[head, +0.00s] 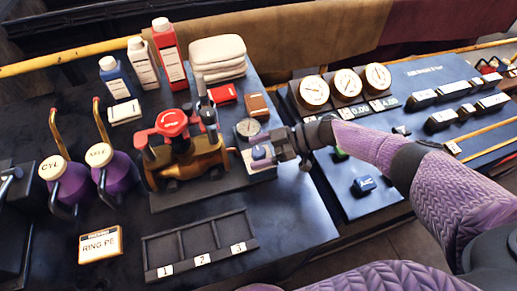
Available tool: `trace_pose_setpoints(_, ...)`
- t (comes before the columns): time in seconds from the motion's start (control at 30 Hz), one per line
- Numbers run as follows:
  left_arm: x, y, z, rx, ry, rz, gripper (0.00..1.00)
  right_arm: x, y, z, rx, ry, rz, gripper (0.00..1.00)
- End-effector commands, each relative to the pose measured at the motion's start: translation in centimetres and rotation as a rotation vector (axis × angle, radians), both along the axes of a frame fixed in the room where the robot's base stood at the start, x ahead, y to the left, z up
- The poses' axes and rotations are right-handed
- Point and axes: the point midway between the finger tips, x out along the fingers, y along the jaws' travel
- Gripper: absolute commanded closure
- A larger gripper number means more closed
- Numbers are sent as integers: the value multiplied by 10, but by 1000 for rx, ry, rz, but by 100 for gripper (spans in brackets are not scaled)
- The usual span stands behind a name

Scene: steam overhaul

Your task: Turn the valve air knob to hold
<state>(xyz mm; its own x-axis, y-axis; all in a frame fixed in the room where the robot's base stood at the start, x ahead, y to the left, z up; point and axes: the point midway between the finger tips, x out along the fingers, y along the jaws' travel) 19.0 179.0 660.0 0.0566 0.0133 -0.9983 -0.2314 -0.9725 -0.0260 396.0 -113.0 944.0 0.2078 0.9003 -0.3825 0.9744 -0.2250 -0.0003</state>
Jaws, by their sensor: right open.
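A small blue knob (259,153) sits on a pale plate (262,167) beside the brass valve body (187,163). My right gripper (272,150) comes in from the right and is open at the knob, its fingers close around or beside it. I cannot tell whether the fingers touch the knob. The gripper hides part of the knob and plate, and the plate's markings are too small to read. A round gauge (248,128) stands just behind the knob. The valve body carries a red handwheel (171,123). My left gripper is not in view.
Two purple oil cans (70,185) with tall spouts stand at left. Bottles (169,54) and folded cloths (218,58) are at the back. A numbered tray (200,243) lies in front. A gauge panel (345,84) stands at right, past a gap. Bare bench shows right of the tray.

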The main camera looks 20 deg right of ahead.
Motion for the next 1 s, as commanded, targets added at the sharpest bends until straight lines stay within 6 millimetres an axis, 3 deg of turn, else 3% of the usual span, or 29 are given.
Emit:
trace_pose_setpoints(0.4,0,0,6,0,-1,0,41,-18,-80,34,-1,-1,-3,15)
trace_pose_setpoints(0.53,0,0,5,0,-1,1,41,-20,-88,37,0,0,-1,15)
trace_pose_setpoints(1.0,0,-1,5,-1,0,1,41,-20,-88,37,0,0,0,15)
